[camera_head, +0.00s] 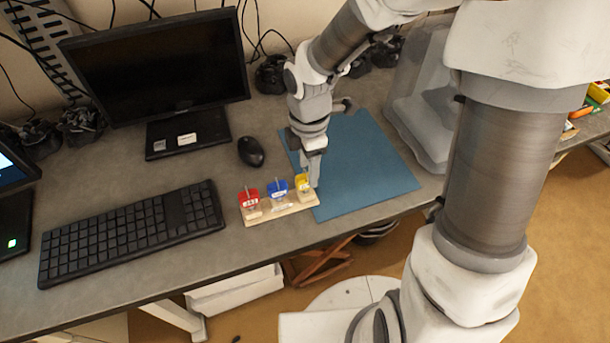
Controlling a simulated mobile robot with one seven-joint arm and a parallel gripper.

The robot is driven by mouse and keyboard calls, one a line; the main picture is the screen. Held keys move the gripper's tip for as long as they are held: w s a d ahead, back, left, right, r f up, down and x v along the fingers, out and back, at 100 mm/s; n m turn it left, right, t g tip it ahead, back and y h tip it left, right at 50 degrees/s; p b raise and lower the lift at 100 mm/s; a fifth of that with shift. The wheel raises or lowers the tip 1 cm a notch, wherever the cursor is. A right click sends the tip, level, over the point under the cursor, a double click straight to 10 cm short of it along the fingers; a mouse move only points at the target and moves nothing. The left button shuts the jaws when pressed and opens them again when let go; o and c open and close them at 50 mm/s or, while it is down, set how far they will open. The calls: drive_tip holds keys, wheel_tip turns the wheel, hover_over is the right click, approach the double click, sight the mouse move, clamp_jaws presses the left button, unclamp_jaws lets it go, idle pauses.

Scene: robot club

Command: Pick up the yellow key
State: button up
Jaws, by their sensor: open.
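The yellow key (302,181) stands at the right end of a small light wooden holder (282,212) near the front of the desk. A blue key (277,188) stands in the middle of the holder and a red key (249,198) at its left end. My gripper (313,184) points down right at the yellow key and partly covers its right side. The gripper is open. I cannot tell whether the key is between the fingers or just beside them.
A blue mat (375,170) lies right of the holder, with a clear plastic bin (418,110) behind it. A keyboard (130,232), mouse (251,151) and monitor (160,70) stand to the left. The desk's front edge is close to the holder.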

sight(306, 176)
drive_tip(key=shift+w+a+f+b, duration=0.1)
drive_tip(key=shift+a+f+b, duration=0.1)
drive_tip(key=shift+f, duration=1.15)
drive_tip(key=shift+w+a+f+b, duration=0.1)
drive_tip(key=shift+f+b, duration=0.05)
drive_tip(key=shift+f, duration=1.2)
drive_tip(key=shift+s, duration=0.1)
drive_tip(key=shift+c, duration=0.3)
clamp_jaws()
